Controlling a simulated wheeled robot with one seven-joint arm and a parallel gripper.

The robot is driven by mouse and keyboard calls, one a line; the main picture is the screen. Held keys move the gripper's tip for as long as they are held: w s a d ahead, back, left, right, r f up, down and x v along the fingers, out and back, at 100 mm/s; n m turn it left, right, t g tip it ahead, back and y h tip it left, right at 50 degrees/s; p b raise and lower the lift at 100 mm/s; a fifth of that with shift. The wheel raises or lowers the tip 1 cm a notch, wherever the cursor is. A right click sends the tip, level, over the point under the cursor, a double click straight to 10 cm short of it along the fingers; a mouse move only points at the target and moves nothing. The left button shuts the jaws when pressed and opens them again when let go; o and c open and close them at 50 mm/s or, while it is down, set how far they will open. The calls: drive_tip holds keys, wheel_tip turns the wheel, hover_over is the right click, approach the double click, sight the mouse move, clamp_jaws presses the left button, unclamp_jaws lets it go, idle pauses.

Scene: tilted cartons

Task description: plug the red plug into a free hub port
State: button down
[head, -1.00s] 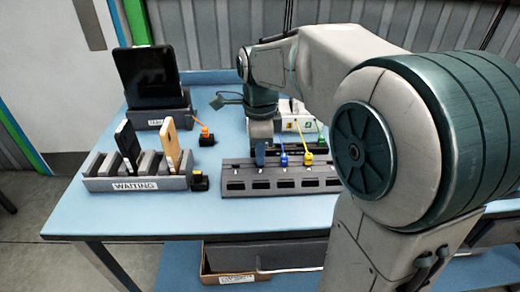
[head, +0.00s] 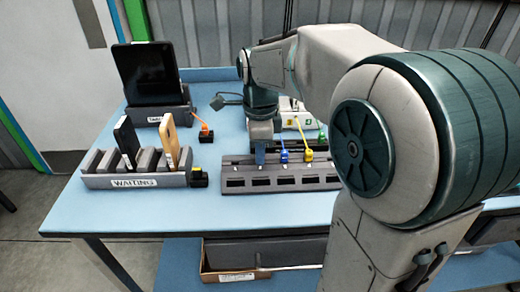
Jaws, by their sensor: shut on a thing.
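The dark grey hub (head: 280,185) lies along the front of the table, with a row of ports. A blue plug (head: 283,156) and a yellow plug (head: 308,155) stand upright in it. A green plug (head: 322,138) shows behind, partly hidden by my arm. My gripper (head: 260,156) points down over the left part of the hub, left of the blue plug. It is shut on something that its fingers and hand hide. No red plug can be made out anywhere. I cannot tell whether the held thing touches the hub.
A grey rack marked WAITING (head: 135,182) holds a black phone (head: 126,142) and a tan phone (head: 170,142). A tablet (head: 146,78) stands in a dock behind. An orange plug (head: 205,132) and a small black-and-yellow block (head: 198,178) sit between rack and hub.

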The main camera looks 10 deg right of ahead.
drive_tip(key=c, duration=0.9)
unclamp_jaws()
drive_tip(key=shift+c, duration=0.2)
drive_tip(key=shift+r+p, duration=3.15)
drive_tip(key=shift+r, duration=0.4)
